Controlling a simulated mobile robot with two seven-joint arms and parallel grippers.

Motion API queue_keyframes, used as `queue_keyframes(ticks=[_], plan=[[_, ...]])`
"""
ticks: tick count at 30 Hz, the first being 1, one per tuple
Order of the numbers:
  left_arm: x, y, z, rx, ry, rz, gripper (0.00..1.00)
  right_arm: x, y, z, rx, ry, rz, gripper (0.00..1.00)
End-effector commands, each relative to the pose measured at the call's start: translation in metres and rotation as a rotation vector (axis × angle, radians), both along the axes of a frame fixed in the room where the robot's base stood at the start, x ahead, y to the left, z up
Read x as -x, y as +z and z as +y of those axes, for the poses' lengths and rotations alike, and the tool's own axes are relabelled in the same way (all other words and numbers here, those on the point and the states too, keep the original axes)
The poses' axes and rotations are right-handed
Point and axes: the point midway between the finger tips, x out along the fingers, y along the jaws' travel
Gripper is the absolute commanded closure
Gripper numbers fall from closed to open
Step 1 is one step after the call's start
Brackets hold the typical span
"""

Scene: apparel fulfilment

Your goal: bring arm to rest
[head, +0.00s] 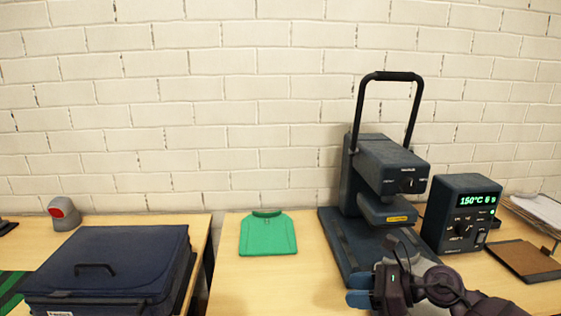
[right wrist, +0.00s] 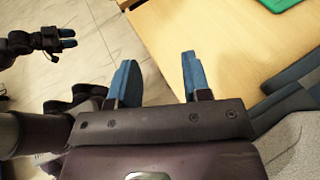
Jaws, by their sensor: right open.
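My right gripper (head: 352,290) is at the lower right of the head view, in front of the heat press, with its blue fingers pointing left. In the right wrist view the right gripper (right wrist: 158,65) is open, with nothing between its fingers, near the table edge. My left gripper (right wrist: 69,38) shows small at the upper left of the right wrist view, over the floor. Its blue fingertips are too small to tell their gap. The left gripper is outside the head view.
A heat press (head: 385,165) with a raised handle stands beside a control box (head: 460,213) reading 150°C. A folded green shirt (head: 267,235) lies on the right table (head: 235,290). A dark blue case (head: 110,262) covers much of the left table. A clipboard (head: 525,260) lies far right.

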Motion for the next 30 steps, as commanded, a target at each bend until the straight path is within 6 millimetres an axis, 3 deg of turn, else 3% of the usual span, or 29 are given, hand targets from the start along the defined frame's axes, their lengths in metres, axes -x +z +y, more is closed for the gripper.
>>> queue_keyframes(ticks=[3,7,11,15,23,30], plan=[[0.004,-0.002,0.001,0.000,0.002,0.008,0.57,0.011,0.016,0.013,-0.272,-0.134,0.072,0.56],[0.009,-0.005,0.001,-0.001,0.005,0.018,0.57,0.018,0.034,0.011,-0.560,-0.293,0.173,0.56],[0.009,-0.006,0.001,-0.001,0.005,0.020,0.57,0.024,0.045,-0.004,-0.842,-0.464,0.296,0.56],[0.007,-0.005,0.001,0.000,0.004,0.016,0.57,0.032,0.045,-0.031,-1.134,-0.660,0.444,0.56],[0.003,-0.003,0.001,0.000,0.002,0.009,0.57,0.064,0.012,-0.091,-1.637,-1.062,0.750,0.56],[0.001,-0.002,0.000,0.000,0.000,0.005,0.57,0.124,-0.046,-0.130,-2.034,-1.483,1.042,0.56]])
